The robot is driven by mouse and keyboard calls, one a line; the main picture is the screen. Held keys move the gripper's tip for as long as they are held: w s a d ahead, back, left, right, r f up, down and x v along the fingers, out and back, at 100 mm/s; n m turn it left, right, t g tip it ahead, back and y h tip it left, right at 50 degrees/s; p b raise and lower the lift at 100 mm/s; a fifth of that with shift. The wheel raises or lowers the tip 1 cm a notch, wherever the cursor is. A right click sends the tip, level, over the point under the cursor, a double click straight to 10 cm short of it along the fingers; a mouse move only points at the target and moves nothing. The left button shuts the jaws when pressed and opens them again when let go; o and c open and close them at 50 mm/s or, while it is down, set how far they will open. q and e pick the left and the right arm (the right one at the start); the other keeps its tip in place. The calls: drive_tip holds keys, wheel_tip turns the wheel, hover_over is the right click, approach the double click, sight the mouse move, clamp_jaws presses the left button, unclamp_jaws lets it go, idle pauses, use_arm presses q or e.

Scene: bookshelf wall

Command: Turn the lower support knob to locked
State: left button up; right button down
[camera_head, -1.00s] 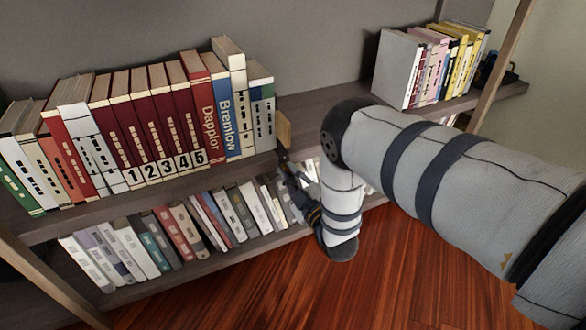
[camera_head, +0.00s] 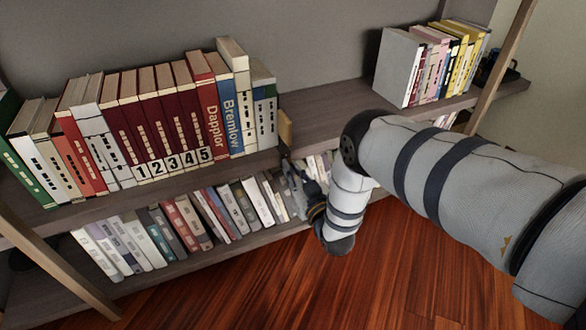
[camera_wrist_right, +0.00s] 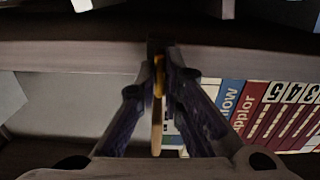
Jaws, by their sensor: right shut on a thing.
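A tan upright support (camera_head: 285,127) stands at the right end of the upper-shelf books, at the shelf's front. In the right wrist view the support (camera_wrist_right: 156,135) shows edge-on, as a thin strip between my fingers. A small dark knob (camera_wrist_right: 159,46) sits at the shelf edge at its foot, mostly covered by my fingertips, so which way it is turned cannot be told. My right gripper (camera_head: 284,164) is at the shelf edge just below the support. In the right wrist view the gripper (camera_wrist_right: 160,62) is shut on the knob. My left gripper is not in view.
Upper-shelf books (camera_head: 150,125) stand left of the support. More books (camera_head: 180,230) fill the lower shelf near my wrist. Another group of books (camera_head: 435,65) stands at the far right. The upper shelf (camera_head: 330,108) is bare between the two groups.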

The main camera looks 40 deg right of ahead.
drive_tip(key=shift+w+r+m, duration=0.15)
drive_tip(key=shift+r+m, duration=0.05)
drive_tip(key=shift+m, duration=0.2)
drive_tip(key=c, duration=1.7)
unclamp_jaws()
drive_tip(key=shift+f, duration=0.1)
drive_tip(key=v, duration=1.2)
drive_tip(key=shift+f, duration=0.1)
